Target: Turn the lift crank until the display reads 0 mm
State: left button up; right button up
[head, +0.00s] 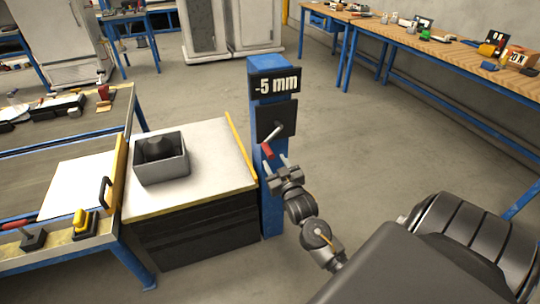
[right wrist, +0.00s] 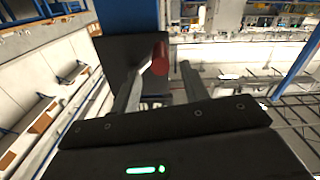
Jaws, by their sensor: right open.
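The display (head: 276,86) on top of the blue post (head: 272,205) reads -5 mm. Below it, the lift crank (head: 272,132) sticks out from a black plate (head: 277,112). The crank's red handle (head: 267,150) hangs at the lower left. My right gripper (head: 276,163) is open, just below and in front of the red handle. In the right wrist view, the red handle (right wrist: 160,58) shows between the two fingertips (right wrist: 162,78), nearer the left one. I cannot tell whether either finger touches it. My left gripper is not in view.
A white-topped cabinet (head: 205,190) with a grey open box (head: 161,170) stands left of the post. A workbench (head: 60,240) with a yellow-handled part (head: 85,222) is further left. Another bench (head: 440,50) runs along the right. The floor right of the post is clear.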

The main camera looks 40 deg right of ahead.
aim_at(270, 155)
jog(key=x, duration=0.5)
jog(key=shift+w, duration=0.1)
grip_shut()
